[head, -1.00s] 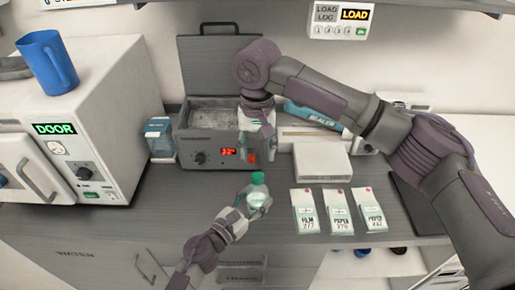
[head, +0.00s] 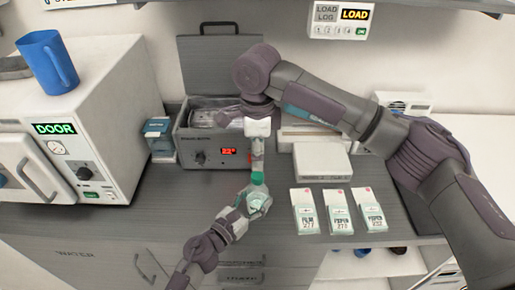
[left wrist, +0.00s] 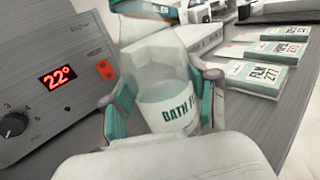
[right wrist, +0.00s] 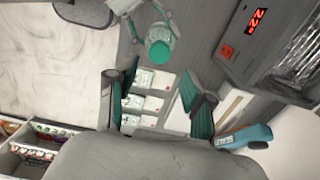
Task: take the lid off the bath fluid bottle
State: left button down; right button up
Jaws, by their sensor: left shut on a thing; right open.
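The bath fluid bottle (head: 256,203) is a clear bottle with a label and a teal lid (head: 257,177). My left gripper (head: 252,205) is shut around its body and holds it upright near the counter's front part. In the left wrist view the bottle (left wrist: 170,95) stands between the teal finger pads, its lid partly cut off at the top edge. My right gripper (head: 257,160) is just above the lid. In the right wrist view my right gripper (right wrist: 160,95) is open with nothing between its pads, and the lid (right wrist: 159,51) appears beyond the fingertips.
An ultrasonic-style bath (head: 215,150) with a raised cover and a 22° display stands behind the bottle. A white sterilizer (head: 100,120) with a blue jug (head: 47,62) on top is at left.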

aim_at(258, 175)
notch_tip(258, 175, down, 7)
jog(key=shift+f, duration=0.1)
dwell(0.3)
